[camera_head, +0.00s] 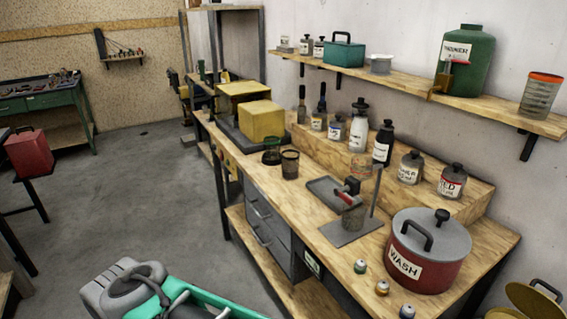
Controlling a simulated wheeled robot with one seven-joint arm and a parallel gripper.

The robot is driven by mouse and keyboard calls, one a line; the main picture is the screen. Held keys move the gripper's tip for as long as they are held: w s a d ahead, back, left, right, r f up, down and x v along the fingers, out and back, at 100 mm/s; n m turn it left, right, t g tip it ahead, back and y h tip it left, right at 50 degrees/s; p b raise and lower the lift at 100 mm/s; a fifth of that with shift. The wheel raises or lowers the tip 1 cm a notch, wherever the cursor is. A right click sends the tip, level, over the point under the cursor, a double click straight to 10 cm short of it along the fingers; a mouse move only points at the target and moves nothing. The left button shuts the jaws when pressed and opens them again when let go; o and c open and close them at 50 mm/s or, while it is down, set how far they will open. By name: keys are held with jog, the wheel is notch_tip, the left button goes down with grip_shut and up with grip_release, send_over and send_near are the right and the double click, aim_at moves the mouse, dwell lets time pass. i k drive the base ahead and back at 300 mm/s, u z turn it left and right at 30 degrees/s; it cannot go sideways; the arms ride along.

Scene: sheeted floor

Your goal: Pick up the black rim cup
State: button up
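The black rim cup (290,165) stands upright on the wooden workbench (312,222), left of the bench's middle and near its front edge. It is a see-through, dark-tinted cup with a dark band at the top. A dark container (271,153) stands just left of it, very close; I cannot tell whether they touch. Grey and teal parts of my own arm show at the bottom left, well apart from the cup. My gripper's fingers do not show.
A grey tray (322,189) and a metal stand (352,230) lie right of the cup. A red WASH pot (428,253) stands farther right. Yellow boxes (262,120) stand behind left, several bottles (358,124) behind. Open floor (165,200) lies left of the bench.

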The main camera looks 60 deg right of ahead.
aim_at(290, 165)
jog(key=z, duration=0.6)
jog(key=i, duration=0.95)
jog(key=z, duration=1)
jog(key=i, duration=0.65)
